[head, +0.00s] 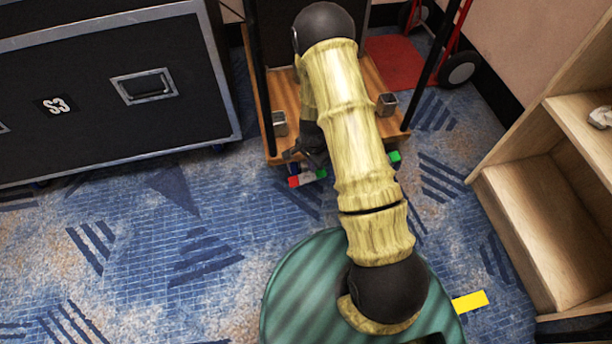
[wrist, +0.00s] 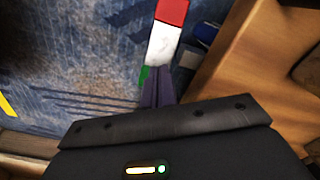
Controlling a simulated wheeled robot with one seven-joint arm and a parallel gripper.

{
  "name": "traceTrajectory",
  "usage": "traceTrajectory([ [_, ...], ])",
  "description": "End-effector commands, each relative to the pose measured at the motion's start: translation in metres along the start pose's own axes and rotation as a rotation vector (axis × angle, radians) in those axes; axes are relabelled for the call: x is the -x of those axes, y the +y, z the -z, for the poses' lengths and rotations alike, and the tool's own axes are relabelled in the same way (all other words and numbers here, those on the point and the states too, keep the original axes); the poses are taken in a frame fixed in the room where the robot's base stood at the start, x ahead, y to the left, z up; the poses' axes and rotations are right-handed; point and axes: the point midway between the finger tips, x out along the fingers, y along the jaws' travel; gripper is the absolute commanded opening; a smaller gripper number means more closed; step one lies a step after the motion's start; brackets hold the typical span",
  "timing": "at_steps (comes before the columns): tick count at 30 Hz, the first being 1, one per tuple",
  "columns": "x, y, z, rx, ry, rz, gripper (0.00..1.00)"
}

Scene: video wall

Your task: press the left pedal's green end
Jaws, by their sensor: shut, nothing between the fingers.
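The left pedal, a bar with a red end, a white middle and a green end, lies low at the front of a wooden platform. In the head view its red end (head: 294,181) points left and its green end (head: 320,173) points right, beside my arm. In the wrist view the red end (wrist: 172,12) is at the top, the white middle (wrist: 163,42) below it, and the green end (wrist: 145,74) is mostly hidden behind my gripper's fingers. My gripper (wrist: 157,80) is shut and empty, its tips over the green end. I cannot tell whether they touch it.
Another green end (head: 394,157) shows right of my arm, the rest hidden. The wooden platform (head: 268,105) with dark posts stands behind. A black case (head: 100,100) is at left, a wooden shelf (head: 530,200) at right.

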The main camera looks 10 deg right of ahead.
Motion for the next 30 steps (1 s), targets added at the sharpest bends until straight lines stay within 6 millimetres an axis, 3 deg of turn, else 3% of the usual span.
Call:
traceTrajectory([
  [30, -0.013, 0.000, 0.000, 0.000, 0.000, 0.001, 0.00],
])
